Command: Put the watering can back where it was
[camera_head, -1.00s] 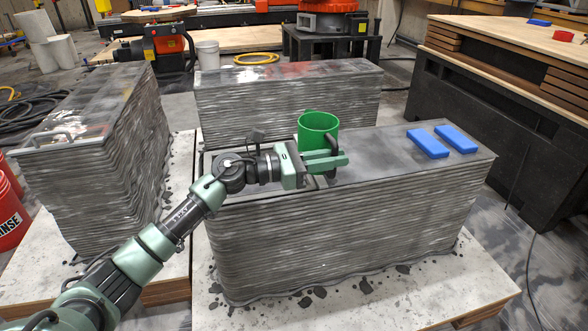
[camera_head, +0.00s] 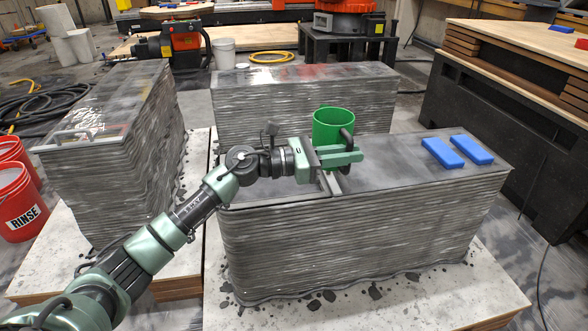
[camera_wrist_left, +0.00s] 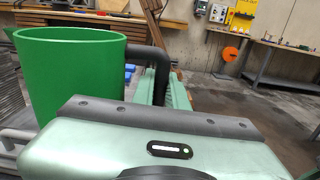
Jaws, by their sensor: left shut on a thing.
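The green watering can (camera_head: 331,124) is upright above the top of the front printed concrete block (camera_head: 400,178); I cannot tell whether it touches the block. My left gripper (camera_head: 346,156) is shut on the can's dark handle (camera_head: 347,137). In the left wrist view the can (camera_wrist_left: 68,75) stands at the left, and its dark handle (camera_wrist_left: 150,56) runs to the gripper fingers (camera_wrist_left: 165,88). The lower part of the can is hidden behind my gripper. My right gripper is in neither view.
Two blue blocks (camera_head: 442,152) (camera_head: 472,149) lie on the right of the front block's top. Other printed blocks stand behind (camera_head: 300,100) and at left (camera_head: 115,150). Red buckets (camera_head: 20,205) stand at far left. A dark workbench (camera_head: 490,110) is at right.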

